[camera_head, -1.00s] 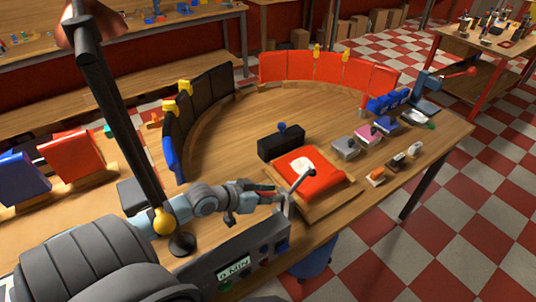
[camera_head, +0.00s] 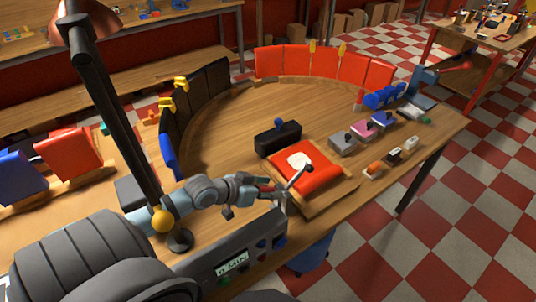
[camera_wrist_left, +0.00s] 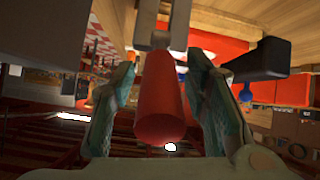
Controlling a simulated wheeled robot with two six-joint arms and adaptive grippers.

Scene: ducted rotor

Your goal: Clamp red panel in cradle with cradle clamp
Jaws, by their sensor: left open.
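The red panel (camera_head: 324,176) lies flat in the wooden cradle (camera_head: 338,194) on the curved bench, with a white patch on its face. The cradle clamp (camera_head: 282,197) stands at the cradle's near left edge, and its grey arm slants up over the panel. Its red handle (camera_wrist_left: 161,100) points toward the camera in the left wrist view. My left gripper (camera_head: 268,191) is beside the clamp, low over the bench. It is open, with one finger on each side of the red handle and visible gaps between. My right gripper is not in view.
A black block with a blue knob (camera_head: 278,138) stands just behind the cradle. Several small knobbed blocks (camera_head: 342,143) stand to the right. A lamp post (camera_head: 125,130) rises left of my arm. A control box (camera_head: 235,262) is in front.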

